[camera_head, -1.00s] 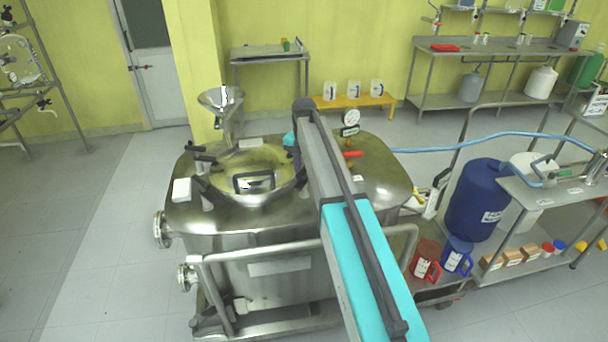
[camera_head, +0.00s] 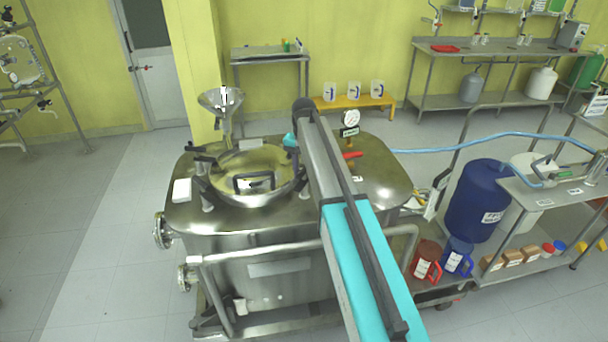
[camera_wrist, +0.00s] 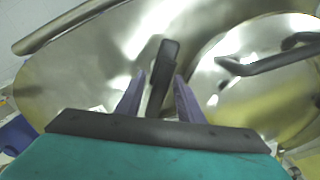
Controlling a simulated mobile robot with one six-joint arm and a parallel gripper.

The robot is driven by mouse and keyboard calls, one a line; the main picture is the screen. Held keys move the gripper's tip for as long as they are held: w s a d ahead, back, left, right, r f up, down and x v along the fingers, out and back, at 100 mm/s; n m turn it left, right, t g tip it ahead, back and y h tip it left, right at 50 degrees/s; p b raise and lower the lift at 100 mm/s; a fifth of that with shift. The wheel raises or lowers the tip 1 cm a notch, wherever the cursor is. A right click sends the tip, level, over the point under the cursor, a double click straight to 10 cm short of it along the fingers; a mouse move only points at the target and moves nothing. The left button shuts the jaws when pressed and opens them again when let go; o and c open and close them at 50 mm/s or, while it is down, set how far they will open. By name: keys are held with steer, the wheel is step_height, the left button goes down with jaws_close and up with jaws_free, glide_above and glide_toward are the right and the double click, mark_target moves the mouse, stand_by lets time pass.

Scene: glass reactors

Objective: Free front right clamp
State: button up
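The steel reactor's round hatch lid (camera_head: 252,172) with a dark handle is closed in the head view and shows at the right in the wrist view (camera_wrist: 235,85). Black-handled clamps stand at its left side, one at the front left (camera_head: 203,190). My arm hides the lid's front right edge in the head view. In the wrist view a clamp with an upright dark handle (camera_wrist: 168,52) stands beside the lid. My gripper (camera_wrist: 159,78) has its two purple fingers apart, one on either side of this handle. I cannot tell whether they touch it.
A steel funnel (camera_head: 222,103) rises behind the lid, and a gauge (camera_head: 351,118) and red lever (camera_head: 352,155) stand right of my arm. A front rail (camera_head: 270,250) crosses before the vessel. A blue drum (camera_head: 480,200) and steel cart (camera_head: 560,193) stand at right.

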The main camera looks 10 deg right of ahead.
mark_target(304, 168)
step_height(304, 168, up, 14)
steer(key=p, duration=0.7)
steer(key=shift+f, duration=0.15)
stand_by(0.4)
